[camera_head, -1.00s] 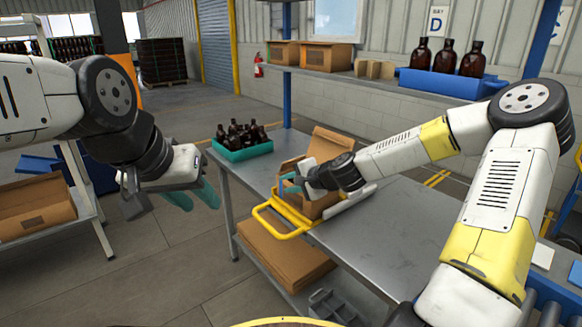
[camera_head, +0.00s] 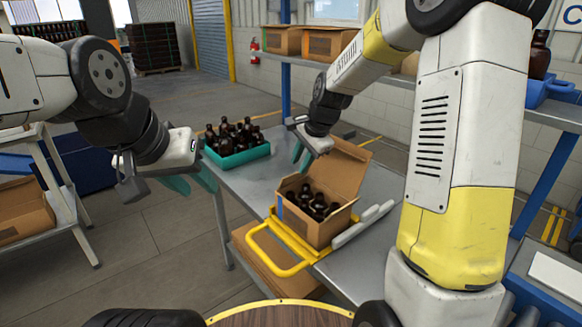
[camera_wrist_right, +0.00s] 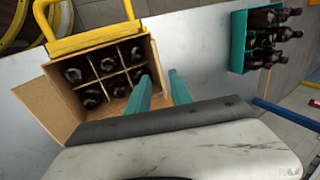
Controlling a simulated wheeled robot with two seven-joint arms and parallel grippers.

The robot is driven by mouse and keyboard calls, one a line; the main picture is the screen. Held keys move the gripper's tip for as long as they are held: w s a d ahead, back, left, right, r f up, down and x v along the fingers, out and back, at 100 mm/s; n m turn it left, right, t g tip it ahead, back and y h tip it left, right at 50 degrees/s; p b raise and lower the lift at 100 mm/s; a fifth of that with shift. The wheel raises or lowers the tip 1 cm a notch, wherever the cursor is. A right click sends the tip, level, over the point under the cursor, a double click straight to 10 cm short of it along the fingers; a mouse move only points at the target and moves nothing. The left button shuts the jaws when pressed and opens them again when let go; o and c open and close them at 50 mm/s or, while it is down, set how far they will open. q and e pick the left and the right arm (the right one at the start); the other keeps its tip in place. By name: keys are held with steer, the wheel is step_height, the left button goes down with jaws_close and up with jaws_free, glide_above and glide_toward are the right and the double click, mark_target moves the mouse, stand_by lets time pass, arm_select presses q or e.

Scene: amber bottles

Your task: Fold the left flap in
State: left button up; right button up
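The open cardboard box (camera_head: 325,232) stands on the table with dark bottles (camera_head: 312,203) inside; it also shows in the right wrist view (camera_wrist_right: 47,102), where dividers separate the bottles. One large flap (camera_head: 335,170) stands up at the box's far side. My left gripper (camera_head: 194,182) is open and empty, left of the table and away from the box.
A yellow handled frame (camera_head: 285,262) holds the box on the grey table (camera_head: 245,192). A teal crate (camera_head: 236,156) of bottles stands at the table's far left. A shelf with cardboard boxes (camera_head: 325,43) is behind. The table is bare between crate and box.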

mark_target(294, 174)
steer(key=x, duration=0.7)
steer(key=shift+s, duration=0.1)
jaws_close()
stand_by(1.2)
